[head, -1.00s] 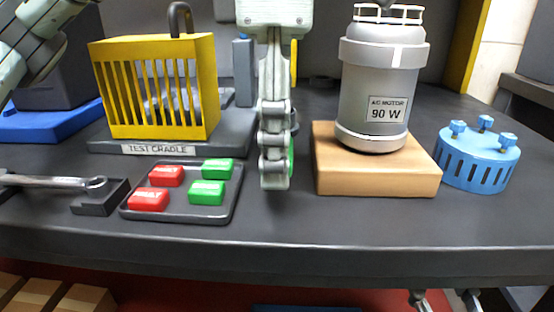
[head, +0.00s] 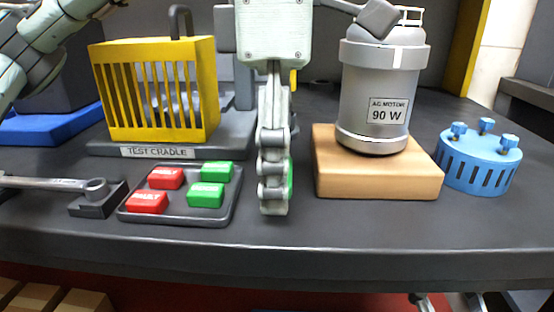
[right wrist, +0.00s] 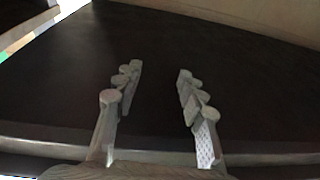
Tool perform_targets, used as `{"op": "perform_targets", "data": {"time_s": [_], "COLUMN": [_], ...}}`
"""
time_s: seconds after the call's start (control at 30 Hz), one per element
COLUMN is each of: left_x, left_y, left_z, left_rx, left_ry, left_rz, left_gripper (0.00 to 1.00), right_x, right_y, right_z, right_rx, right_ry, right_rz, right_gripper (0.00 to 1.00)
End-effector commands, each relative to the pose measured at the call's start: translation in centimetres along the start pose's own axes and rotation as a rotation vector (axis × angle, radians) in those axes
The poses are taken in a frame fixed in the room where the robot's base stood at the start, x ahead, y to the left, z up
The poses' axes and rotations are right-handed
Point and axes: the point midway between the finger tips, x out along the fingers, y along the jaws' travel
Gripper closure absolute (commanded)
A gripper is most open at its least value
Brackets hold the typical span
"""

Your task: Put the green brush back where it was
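My left gripper (head: 273,208) points down over the bench, just right of the tag tray, its fingers seen edge-on. A narrow green sliver (head: 290,177) shows at the right side of its fingers. The fingers hide most of this green object, so I cannot tell if it is a brush. The gripper seems shut on it, as the sliver keeps its place on the fingers. No other brush shows. My right gripper (right wrist: 159,72) is open and empty in the right wrist view, with a dark surface beyond.
A tray (head: 128,211) holds red and green blocks. Left of it, a wrench (head: 45,184) rests on a dark block. Behind stands a yellow cage (head: 180,50) on the test cradle. A grey motor (head: 365,95) stands on a wooden block (head: 375,180); a blue slotted ring (head: 480,165) is further right.

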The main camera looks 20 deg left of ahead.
Motion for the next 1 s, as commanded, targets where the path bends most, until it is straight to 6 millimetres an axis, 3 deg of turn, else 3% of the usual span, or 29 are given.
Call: {"op": "perform_targets", "data": {"time_s": [0.53,0.6,0.77,0.9,1.0], "left_x": [-0.3,-0.6,-4.2,-7.2,-8.3], "left_y": [0.0,0.0,0.0,0.0,0.0], "left_z": [0.0,0.0,0.1,0.1,0.1], "left_rx": [0.000,0.000,0.001,0.002,0.000], "left_ry": [0.000,-0.001,-0.003,-0.001,0.001], "left_rz": [0.001,0.001,0.002,0.003,0.002], "left_gripper": [0.27,0.27,0.27,0.27,0.27], "right_x": [0.1,0.0,-0.4,-1.5,-2.6], "right_y": [0.1,0.6,1.7,3.2,4.3], "right_z": [0.2,1.2,3.7,6.7,8.7], "right_rx": [-0.001,-0.008,-0.030,-0.054,-0.068], "right_ry": [-0.017,-0.069,-0.196,-0.355,-0.465], "right_rz": [0.003,0.014,0.032,0.059,0.081], "right_gripper": [0.60,0.60,0.60,0.60,0.60]}}
